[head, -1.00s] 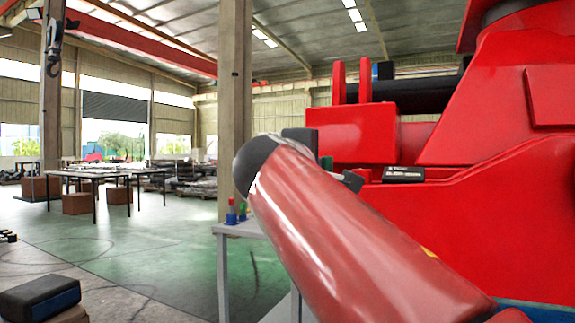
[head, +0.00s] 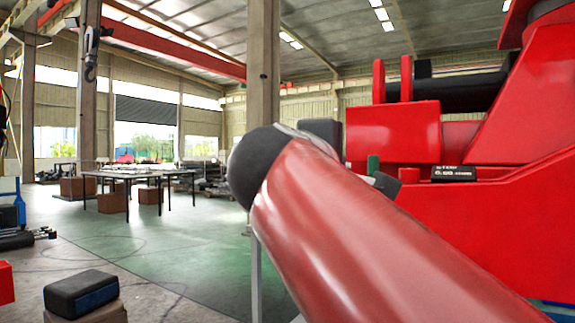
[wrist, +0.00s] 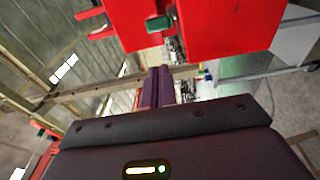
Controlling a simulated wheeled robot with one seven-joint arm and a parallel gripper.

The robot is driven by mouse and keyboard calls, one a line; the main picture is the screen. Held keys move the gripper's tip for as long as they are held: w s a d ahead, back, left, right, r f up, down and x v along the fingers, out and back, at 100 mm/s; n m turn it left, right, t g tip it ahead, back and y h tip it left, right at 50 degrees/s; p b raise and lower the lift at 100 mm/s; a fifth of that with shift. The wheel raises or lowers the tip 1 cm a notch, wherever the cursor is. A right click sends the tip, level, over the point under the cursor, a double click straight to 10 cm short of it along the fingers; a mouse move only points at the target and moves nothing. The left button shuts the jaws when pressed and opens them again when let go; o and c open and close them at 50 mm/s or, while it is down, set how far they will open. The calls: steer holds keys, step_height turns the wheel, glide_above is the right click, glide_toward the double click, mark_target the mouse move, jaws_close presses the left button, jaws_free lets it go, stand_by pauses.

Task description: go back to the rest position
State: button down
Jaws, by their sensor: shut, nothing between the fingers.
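My gripper (wrist: 157,88) shows in the wrist view as two dark fingers side by side, closed with nothing between them. It points toward a gap below the red crane body (wrist: 225,25), and I see no contact. In the head view my own red arm link with a black rounded end fills the lower middle. I cannot make out the fingers there, and the link hides what is behind it.
The large red crane (head: 470,230) stands close on the right. A concrete pillar (head: 263,70) rises behind my arm. Tables (head: 130,173) with brown boxes stand farther back. A dark blue case (head: 80,290) is at lower left. Green floor (head: 170,235) between is open.

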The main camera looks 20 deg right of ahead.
steer(key=shift+s+a, duration=0.15)
stand_by(0.3)
steer(key=s+a+f+m+g+y+p, duration=0.2)
steer(key=s+a+f+m+y, duration=0.1)
steer(key=f, duration=0.9)
steer(key=s+a+f+m+g+y+p, duration=0.1)
steer(key=s+a+f+m+g+y, duration=0.1)
steer(key=f, duration=1.1)
steer(key=s+a+f+m+g+y+p, duration=0.2)
steer(key=s+f+y, duration=0.4)
steer(key=f, duration=0.7)
steer(key=shift+s+a+m+g+y+p, duration=0.35)
steer(key=shift+a+m+g+y, duration=0.25)
steer(key=shift+a+m+y, duration=0.35)
